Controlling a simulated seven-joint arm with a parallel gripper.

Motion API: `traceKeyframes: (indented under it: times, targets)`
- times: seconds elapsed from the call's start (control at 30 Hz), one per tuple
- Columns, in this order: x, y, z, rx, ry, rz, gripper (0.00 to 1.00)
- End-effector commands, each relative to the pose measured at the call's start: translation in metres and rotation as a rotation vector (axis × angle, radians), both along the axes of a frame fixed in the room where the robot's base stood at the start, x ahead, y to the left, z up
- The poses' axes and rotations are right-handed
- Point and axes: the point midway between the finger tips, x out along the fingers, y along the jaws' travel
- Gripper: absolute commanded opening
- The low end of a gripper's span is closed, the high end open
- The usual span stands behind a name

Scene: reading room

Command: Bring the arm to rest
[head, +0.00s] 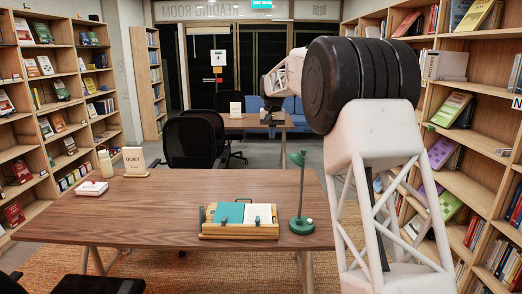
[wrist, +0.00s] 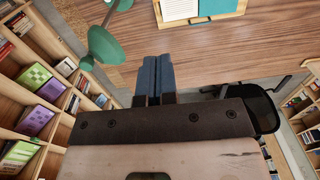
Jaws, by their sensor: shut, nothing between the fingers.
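My gripper (wrist: 158,60) is shut and empty, with its two blue-grey fingers side by side in the wrist view. It is above the wooden table, whose top (wrist: 220,62) shows beyond the fingers. My arm rises at the right of the head view, bends at a dark, ribbed joint and reaches away above the table. Its far end is small there, and the fingers cannot be made out clearly. The green lamp (wrist: 105,45) is left of the fingers in the wrist view, apart from them.
On the table (head: 150,205) stand a wooden tray (head: 240,236) holding a teal book and white pages, the green lamp (head: 301,190), a QUIET sign (head: 134,160), a small white box (head: 91,188) and a bottle (head: 105,163). Bookshelves line both sides. Black chairs stand around.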

Motion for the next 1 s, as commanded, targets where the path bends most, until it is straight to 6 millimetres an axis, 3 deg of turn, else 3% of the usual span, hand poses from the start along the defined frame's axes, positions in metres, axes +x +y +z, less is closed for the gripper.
traceKeyframes:
  times: [0.4,1.0]
  targets:
    - [-0.088,-0.032,0.036,0.0,-0.031,-0.004,0.0]
    - [-0.225,-0.071,0.058,-0.004,-0.075,-0.007,0.0]
